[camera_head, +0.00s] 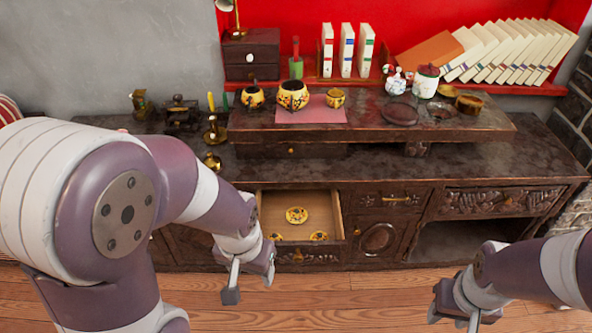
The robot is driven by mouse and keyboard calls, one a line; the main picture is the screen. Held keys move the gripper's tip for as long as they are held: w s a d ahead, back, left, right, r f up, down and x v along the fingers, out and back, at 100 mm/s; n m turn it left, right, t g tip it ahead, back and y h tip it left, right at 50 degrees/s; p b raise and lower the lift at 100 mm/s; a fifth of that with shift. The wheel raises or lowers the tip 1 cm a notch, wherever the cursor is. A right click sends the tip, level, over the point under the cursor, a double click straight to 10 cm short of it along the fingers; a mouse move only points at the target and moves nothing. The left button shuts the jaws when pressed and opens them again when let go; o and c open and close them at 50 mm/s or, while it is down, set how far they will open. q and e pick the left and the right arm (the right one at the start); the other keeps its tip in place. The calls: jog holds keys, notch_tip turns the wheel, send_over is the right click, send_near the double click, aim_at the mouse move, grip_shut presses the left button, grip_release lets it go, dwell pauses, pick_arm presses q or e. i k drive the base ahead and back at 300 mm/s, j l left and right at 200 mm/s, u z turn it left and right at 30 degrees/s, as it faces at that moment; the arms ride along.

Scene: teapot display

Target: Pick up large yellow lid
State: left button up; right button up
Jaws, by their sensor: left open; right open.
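The large yellow lid (297,215) lies in the open drawer (330,207), toward its middle. Two smaller yellow lids lie nearer the drawer front, one on the left (275,237) and one on the right (319,236). My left gripper (250,282) is open and empty, just left of and in front of the drawer. It points down and is apart from the lids. My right gripper (455,316) is open and empty, low at the right, well away from the drawer.
The dark cabinet (400,172) has other closed drawers. Books (347,50) stand behind. The floor (370,297) in front is clear.

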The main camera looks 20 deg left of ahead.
aim_at(295, 215)
jog(key=u, duration=0.6)
jog(key=i+l+u, duration=0.85)
jog(key=l, duration=0.15)
jog(key=i+l+u, duration=0.25)
jog(key=l, duration=0.45)
jog(key=i+l, duration=0.15)
jog(key=l, duration=0.2)
